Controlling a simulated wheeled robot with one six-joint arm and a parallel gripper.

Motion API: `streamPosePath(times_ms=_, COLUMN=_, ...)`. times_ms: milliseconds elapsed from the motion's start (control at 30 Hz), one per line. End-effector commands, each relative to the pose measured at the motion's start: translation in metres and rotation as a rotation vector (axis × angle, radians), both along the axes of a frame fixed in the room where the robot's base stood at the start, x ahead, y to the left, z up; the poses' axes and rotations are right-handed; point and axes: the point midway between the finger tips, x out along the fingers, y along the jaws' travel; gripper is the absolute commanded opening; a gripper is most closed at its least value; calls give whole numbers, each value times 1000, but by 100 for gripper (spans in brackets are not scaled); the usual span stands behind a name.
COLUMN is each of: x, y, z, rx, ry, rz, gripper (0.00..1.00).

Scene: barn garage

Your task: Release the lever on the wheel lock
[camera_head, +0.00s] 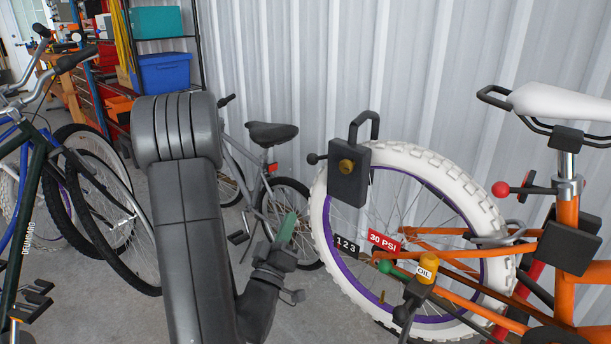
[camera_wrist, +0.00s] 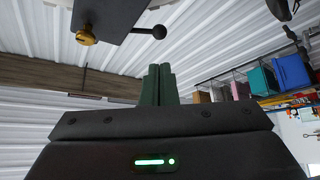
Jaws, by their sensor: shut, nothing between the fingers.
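The wheel lock is a black box (camera_head: 347,188) with a raised dark shackle (camera_head: 365,126) and a brass keyhole disc (camera_head: 347,166). It sits at the top left of the white tyre. Its lever, a short rod with a black ball end (camera_head: 312,158), sticks out to the left. My gripper (camera_head: 287,226), with green fingers, is shut and empty, below and left of the lock. In the wrist view, the fingers (camera_wrist: 158,85) point up, apart from the lock (camera_wrist: 108,14), brass disc (camera_wrist: 86,36) and lever ball (camera_wrist: 159,31) above them.
An orange bicycle (camera_head: 566,235) carries the white-tyred rear wheel (camera_head: 408,158). A yellow oil bottle (camera_head: 427,267), red 30 PSI tag (camera_head: 384,242) and number tag (camera_head: 346,246) are around the wheel. A grey bicycle (camera_head: 267,185) stands behind my arm. Corrugated wall (camera_head: 285,60) closes the back.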

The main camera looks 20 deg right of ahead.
Motion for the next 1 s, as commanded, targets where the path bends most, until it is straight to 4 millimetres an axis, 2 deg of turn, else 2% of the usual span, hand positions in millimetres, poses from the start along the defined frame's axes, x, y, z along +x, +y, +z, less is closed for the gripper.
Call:
streamPosePath(times_ms=233, x=2, y=-2, z=2, rx=1, ry=-1, rz=1, gripper=0)
streamPosePath(times_ms=367, x=11, y=-11, z=9, rx=3, ry=-4, rz=-1, gripper=0)
streamPosePath(times_ms=800, x=68, y=-67, z=49, rx=1, ry=-3, rz=-1, gripper=0)
streamPosePath(times_ms=1000, x=85, y=-82, z=60, rx=2, ry=-2, rz=1, gripper=0)
